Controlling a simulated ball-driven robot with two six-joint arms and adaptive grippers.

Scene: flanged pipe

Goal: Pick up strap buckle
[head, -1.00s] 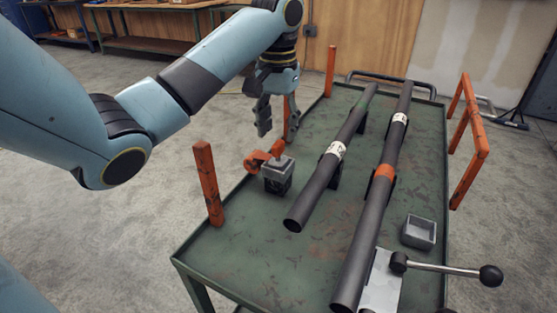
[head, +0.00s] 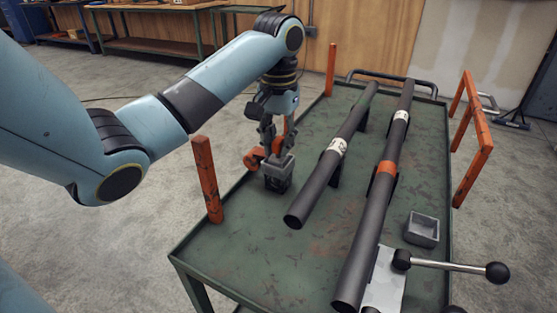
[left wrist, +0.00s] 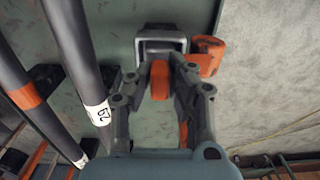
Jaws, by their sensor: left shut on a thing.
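The strap buckle appears as a grey, box-like piece (head: 279,176) with orange parts beside it (head: 253,158). It sits on the green cart top, left of the pipes. In the left wrist view the grey box (left wrist: 147,46) is at top centre, with an orange curved part (left wrist: 210,55) at its right. My left gripper (head: 277,150) points down at its top and is shut on it. The left wrist view shows an orange piece (left wrist: 160,80) between the fingers (left wrist: 160,72). The exact contact is partly hidden by the fingers. My right gripper is out of view.
Two dark pipes (head: 321,180) (head: 370,225) lie on supports just right of the gripper. An orange post (head: 207,178) stands at the cart's left edge. A small grey tray (head: 422,230) and a lever with a black knob (head: 497,272) are at the right front.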

